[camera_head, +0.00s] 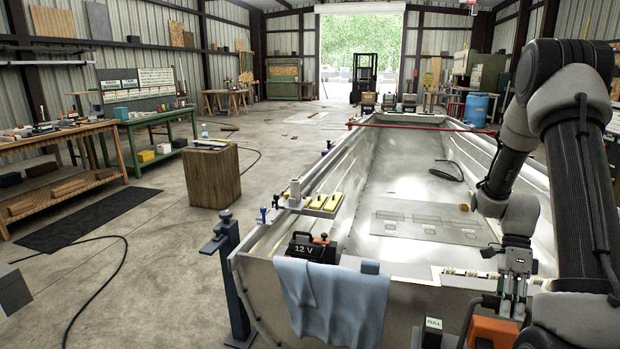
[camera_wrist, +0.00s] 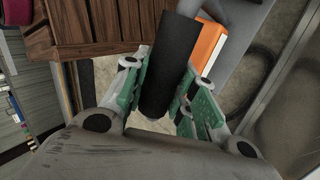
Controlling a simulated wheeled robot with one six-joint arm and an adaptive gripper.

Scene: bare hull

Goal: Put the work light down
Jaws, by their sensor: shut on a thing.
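In the wrist view, my gripper (camera_wrist: 167,98) has its green-padded fingers closed on both sides of a black cylinder, which I take to be the work light (camera_wrist: 168,65). It points away from the palm. An orange block with a pale edge (camera_wrist: 207,45) shows close behind it; I cannot tell whether it is part of the light. In the head view, my gripper (camera_head: 513,300) points down at the near right end of the hull (camera_head: 400,285). An orange and black thing (camera_head: 493,332) shows just below the fingers. The held light is not clearly visible there.
Brown wooden boards (camera_wrist: 95,25) lie beyond the fingers in the wrist view. A blue cloth (camera_head: 335,300) and a 12 V battery box (camera_head: 312,248) are at the hull's near edge. A black thing with a FULL label (camera_head: 433,324) stands left of my gripper. The hull floor is mostly clear.

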